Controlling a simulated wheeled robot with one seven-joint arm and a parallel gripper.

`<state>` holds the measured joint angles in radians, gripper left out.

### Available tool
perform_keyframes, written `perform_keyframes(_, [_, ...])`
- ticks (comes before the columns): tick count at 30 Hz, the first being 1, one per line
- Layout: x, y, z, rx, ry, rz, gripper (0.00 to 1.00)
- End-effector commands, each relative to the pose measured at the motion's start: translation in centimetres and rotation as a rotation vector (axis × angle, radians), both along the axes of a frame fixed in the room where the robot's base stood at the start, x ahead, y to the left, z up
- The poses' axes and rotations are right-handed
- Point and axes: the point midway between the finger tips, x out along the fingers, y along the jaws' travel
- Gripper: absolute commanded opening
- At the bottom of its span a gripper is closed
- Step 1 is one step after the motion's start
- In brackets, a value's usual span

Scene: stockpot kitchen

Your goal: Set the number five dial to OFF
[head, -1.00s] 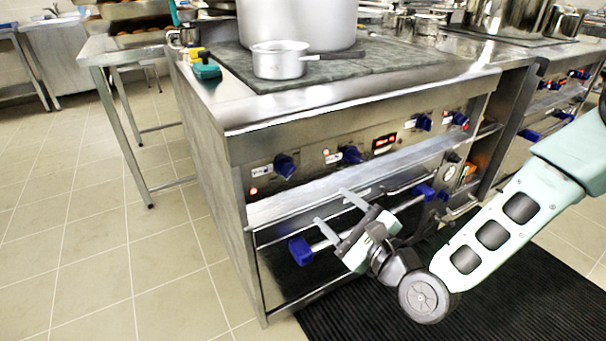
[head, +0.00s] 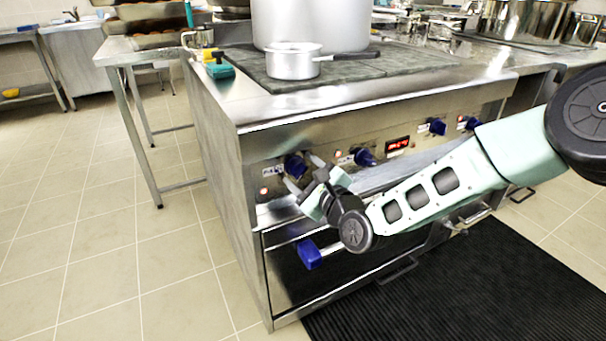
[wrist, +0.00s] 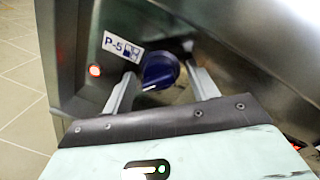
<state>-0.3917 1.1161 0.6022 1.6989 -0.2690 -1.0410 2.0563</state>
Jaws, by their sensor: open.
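The number five dial is a blue knob (head: 295,166) at the left end of the stove's front panel. In the wrist view the same blue dial (wrist: 159,72) sits beside a white label (wrist: 122,46) reading "P-5". A white pointer line shows on its lower left edge. My gripper (head: 303,172) is open in front of the dial. In the wrist view its two fingers (wrist: 162,88) stand to the left and right of the dial, with gaps visible. Contact with the dial cannot be told. An OFF mark is not readable.
A red indicator light (wrist: 95,71) glows left of the dial. More blue knobs (head: 365,157) and a red display (head: 398,144) line the panel. A saucepan (head: 292,62) stands on the stovetop. Tiled floor is clear at left.

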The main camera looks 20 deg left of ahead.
Motion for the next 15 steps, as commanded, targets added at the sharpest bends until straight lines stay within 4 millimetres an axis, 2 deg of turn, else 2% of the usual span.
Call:
perform_keyframes(7, [0.04,0.04,-0.03,-0.001,0.001,0.0,0.59])
perform_keyframes(8, [0.04,0.04,-0.03,-0.001,0.001,0.0,0.53])
perform_keyframes(12, [0.04,0.02,-0.02,-0.001,0.0,-0.001,0.15])
perform_keyframes(15, [0.04,0.02,-0.02,-0.001,0.0,-0.001,0.15])
